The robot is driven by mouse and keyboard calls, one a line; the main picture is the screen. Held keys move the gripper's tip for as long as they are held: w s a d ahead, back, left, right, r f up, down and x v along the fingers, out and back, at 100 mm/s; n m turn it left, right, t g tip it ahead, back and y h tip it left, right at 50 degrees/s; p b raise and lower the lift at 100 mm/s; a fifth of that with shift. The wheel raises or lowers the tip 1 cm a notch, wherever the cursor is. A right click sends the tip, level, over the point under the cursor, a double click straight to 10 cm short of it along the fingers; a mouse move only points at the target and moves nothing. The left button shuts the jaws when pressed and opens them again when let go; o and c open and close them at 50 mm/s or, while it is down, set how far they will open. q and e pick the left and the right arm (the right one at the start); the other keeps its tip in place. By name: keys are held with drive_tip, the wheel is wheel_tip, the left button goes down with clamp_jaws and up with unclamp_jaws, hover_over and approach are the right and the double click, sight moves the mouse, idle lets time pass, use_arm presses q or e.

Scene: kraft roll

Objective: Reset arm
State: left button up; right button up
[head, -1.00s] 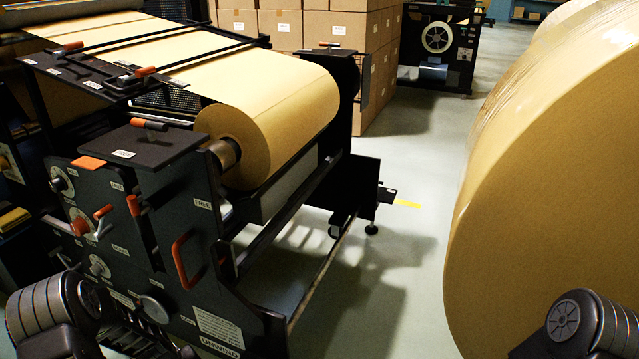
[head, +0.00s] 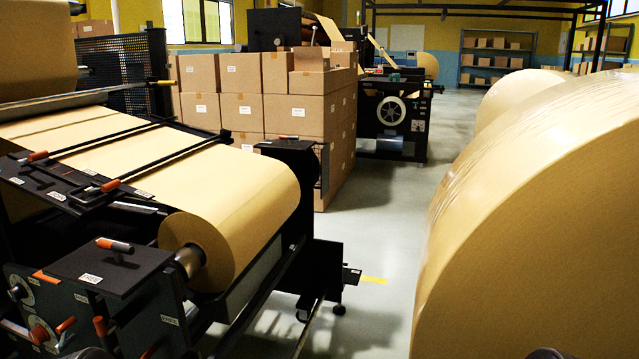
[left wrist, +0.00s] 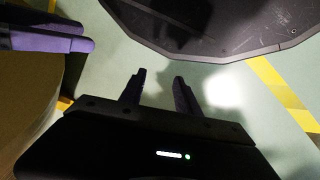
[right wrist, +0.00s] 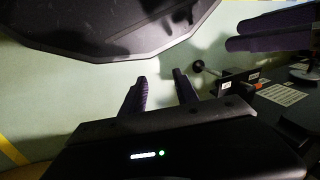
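My left gripper (left wrist: 160,78) shows in the left wrist view with its two fingers apart and only pale floor between them. My right gripper (right wrist: 160,77) shows in the right wrist view, also with fingers apart and nothing between them. Neither gripper is in the head view; only small dark tips of my arms show at its bottom edge. The kraft roll (head: 232,235) lies in the black unwind machine (head: 130,280) at the left.
A large wrapped kraft roll (head: 540,230) stands close at the right. Stacked cartons (head: 300,100) and another machine (head: 395,120) stand further back. Pale floor (head: 385,230) is clear between the machine and the large roll. The right wrist view shows labelled dark equipment (right wrist: 285,95) near my right gripper.

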wheel_tip(320, 180, up, 19)
drive_tip(key=s+a+p, duration=0.1)
drive_tip(key=p, duration=1.5)
drive_tip(key=shift+r+p, duration=0.2)
drive_tip(key=shift+p, duration=0.2)
drive_tip(key=shift+a, duration=0.1)
